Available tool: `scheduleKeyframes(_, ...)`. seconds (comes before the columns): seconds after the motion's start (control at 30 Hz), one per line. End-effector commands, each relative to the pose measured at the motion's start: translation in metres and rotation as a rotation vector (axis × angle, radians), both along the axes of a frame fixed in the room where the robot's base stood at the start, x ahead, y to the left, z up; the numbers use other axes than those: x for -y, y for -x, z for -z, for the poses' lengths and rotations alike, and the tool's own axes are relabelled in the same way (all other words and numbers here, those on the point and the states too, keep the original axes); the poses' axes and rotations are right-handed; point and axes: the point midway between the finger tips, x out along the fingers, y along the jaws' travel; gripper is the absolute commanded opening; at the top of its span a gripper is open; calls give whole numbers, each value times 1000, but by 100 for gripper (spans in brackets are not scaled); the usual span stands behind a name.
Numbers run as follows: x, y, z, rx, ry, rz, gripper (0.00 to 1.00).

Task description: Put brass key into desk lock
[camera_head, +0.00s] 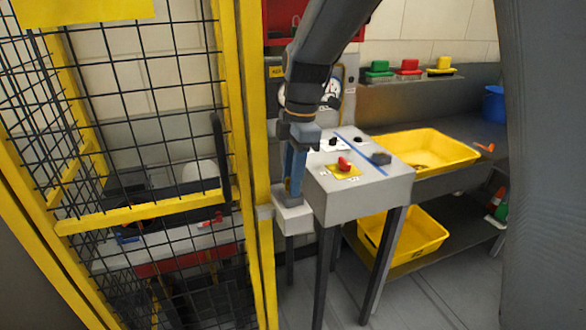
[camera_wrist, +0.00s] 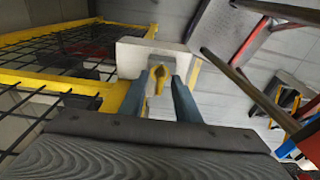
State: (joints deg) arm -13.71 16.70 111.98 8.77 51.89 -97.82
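My gripper (camera_head: 290,185) points down at a white box (camera_head: 293,218) beside the grey desk (camera_head: 362,200). In the wrist view the box (camera_wrist: 128,58) lies just beyond the tips of my gripper (camera_wrist: 160,85). The brass key (camera_wrist: 158,75) is between the two blue-grey fingers, close to the box face. The fingers stand apart, one on each side of the key, and narrow gaps seem to show beside it. In the head view the fingers mostly cover the key. I cannot make out the desk lock for certain.
A yellow mesh fence (camera_head: 255,150) stands close on the left of my arm. A yellow tray (camera_head: 455,151) sits on the counter at right, with another yellow bin (camera_head: 420,232) below.

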Motion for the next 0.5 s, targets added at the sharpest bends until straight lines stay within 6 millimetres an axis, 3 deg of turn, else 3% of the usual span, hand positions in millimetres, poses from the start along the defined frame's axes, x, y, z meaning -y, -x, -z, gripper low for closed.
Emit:
scheduleKeyframes(0.2,0,0,0,0,0,0,28)
scheduleKeyframes(0.37,0,0,0,0,0,0,1)
scheduleKeyframes(0.5,0,0,0,-1,0,1,0)
